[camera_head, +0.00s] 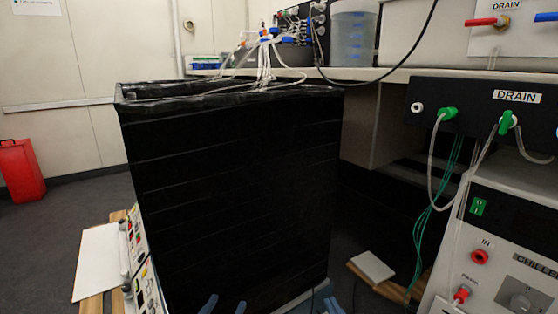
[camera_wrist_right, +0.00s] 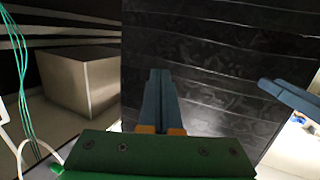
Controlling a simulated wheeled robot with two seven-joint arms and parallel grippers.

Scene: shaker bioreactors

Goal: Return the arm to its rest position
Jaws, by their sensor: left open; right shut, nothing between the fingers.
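My left gripper (camera_head: 225,306) shows at the bottom edge of the head view as two blue fingertips spread apart, open and empty. My right gripper (camera_head: 332,306) shows to the right of it as blue tips at the same edge. In the right wrist view, the right gripper (camera_wrist_right: 160,75) has its two blue fingers together, shut with nothing between them. A blue finger, apparently of my left gripper (camera_wrist_right: 292,98), enters that view from the right. Both grippers are in front of the tall black-wrapped box (camera_head: 235,190). The arms themselves are mostly hidden.
A bench (camera_head: 380,75) with tubing and a container (camera_head: 352,38) lies behind the box. A chiller (camera_head: 500,250) with hoses stands at right, under the DRAIN panel (camera_head: 480,105). Green cables hang beside it. A red case (camera_head: 20,170) stands on open floor at left.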

